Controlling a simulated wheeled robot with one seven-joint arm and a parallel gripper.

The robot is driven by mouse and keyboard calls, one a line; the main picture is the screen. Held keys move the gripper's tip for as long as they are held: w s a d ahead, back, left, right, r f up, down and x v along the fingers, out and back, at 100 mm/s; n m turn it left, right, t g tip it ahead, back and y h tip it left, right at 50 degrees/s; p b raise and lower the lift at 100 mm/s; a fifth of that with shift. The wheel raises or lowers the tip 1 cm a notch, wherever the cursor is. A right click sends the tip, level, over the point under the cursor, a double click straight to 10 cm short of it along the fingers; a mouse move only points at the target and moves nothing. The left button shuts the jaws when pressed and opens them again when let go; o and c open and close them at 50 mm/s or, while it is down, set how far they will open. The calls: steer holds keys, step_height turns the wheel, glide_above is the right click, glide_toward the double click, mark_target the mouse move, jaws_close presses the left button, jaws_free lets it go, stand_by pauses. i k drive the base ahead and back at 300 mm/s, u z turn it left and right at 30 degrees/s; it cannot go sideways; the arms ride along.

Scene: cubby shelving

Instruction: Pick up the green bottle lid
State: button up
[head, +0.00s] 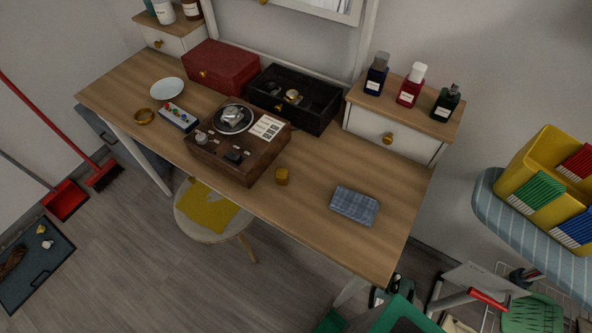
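A dark green bottle (445,104) with a pale label stands on the right-hand raised drawer unit of the desk, at its right end. I see no separate green lid lying on the desk. My gripper is not in view.
A red bottle (411,86) and a dark blue bottle (377,74) stand left of the green one. The desk (310,205) holds a record player (238,142), a black open box (318,115) and a folded blue cloth (354,205). An ironing board (487,205) stands at right.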

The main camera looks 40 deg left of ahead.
mark_target(281, 175)
steer(key=u, duration=0.05)
steer(key=k, duration=1.15)
steer(key=u, duration=0.5)
steer(key=i, duration=1)
steer(key=z, duration=0.05)
